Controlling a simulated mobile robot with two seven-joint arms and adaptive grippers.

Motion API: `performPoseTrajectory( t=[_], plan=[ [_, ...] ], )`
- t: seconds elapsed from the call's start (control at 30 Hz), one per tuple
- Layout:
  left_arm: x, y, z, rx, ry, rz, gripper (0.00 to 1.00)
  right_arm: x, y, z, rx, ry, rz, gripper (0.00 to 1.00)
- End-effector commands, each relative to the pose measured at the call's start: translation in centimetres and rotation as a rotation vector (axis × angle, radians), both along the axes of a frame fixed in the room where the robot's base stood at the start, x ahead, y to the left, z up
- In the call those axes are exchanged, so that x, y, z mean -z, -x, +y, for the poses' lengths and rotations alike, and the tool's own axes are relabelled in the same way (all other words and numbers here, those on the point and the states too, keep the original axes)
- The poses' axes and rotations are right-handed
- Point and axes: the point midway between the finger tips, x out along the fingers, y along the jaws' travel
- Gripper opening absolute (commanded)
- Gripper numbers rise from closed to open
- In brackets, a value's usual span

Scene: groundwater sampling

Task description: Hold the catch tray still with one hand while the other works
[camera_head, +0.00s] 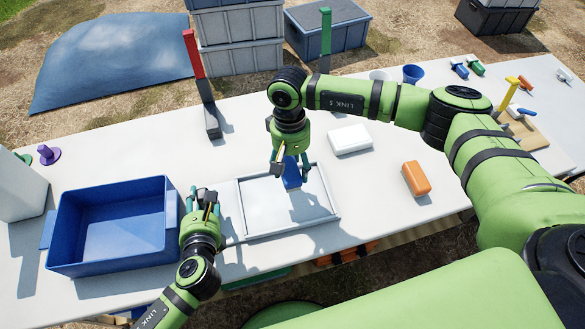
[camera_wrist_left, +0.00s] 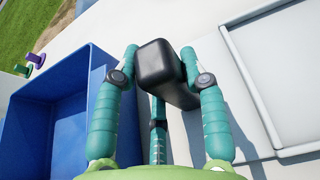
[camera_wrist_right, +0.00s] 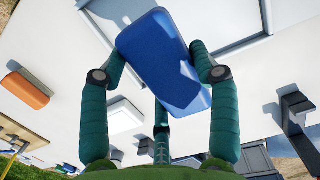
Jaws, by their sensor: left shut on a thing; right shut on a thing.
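The catch tray (camera_head: 265,208) is a shallow white tray flat on the table; its rim shows in the left wrist view (camera_wrist_left: 252,85). My left gripper (camera_head: 207,198) is at the tray's left side, shut on a black handle (camera_wrist_left: 158,68). The fingers hide how the handle joins the tray. My right gripper (camera_head: 288,158) is over the tray's back right part, shut on a blue block (camera_wrist_right: 165,62). The block also shows in the head view (camera_head: 292,174); whether it touches the tray floor I cannot tell.
A blue bin (camera_head: 110,225) stands close left of my left gripper. A white block (camera_head: 349,139) and an orange block (camera_head: 416,179) lie to the right of the tray. A red post (camera_head: 194,55) and a green post (camera_head: 326,35) stand behind. Table between the blocks is clear.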

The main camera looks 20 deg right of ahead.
Motion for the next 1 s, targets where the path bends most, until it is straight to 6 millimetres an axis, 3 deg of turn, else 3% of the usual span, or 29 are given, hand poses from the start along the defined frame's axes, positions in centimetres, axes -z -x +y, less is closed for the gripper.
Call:
performPoseTrajectory(
  t=[0.43, 0.47, 0.5, 0.53, 0.87, 1.0],
  plan=[
    [0.1, 0.0, 0.0, -0.001, -0.001, 0.001, 0.00, -0.1, 0.0, 0.0, 0.000, 0.000, 0.000, 0.31],
    [0.1, 0.0, 0.0, -0.001, -0.001, 0.001, 0.46, -0.1, 0.0, 0.0, 0.000, 0.000, 0.000, 0.31],
    [0.1, 0.0, 0.0, -0.001, -0.001, 0.001, 0.62, -0.1, 0.0, 0.0, 0.000, 0.000, 0.000, 0.31],
    [0.1, 0.0, 0.0, -0.001, -0.001, 0.001, 0.70, -0.1, 0.0, 0.0, 0.000, 0.000, 0.000, 0.31],
    [0.0, 0.1, 0.0, 0.000, 0.000, 0.001, 0.70, -0.1, 0.0, 0.0, 0.000, 0.000, 0.000, 0.31],
    [-0.3, 1.1, 0.0, 0.002, 0.001, 0.002, 0.70, -0.1, 0.0, 0.0, 0.000, 0.000, 0.000, 0.31]
  ],
)
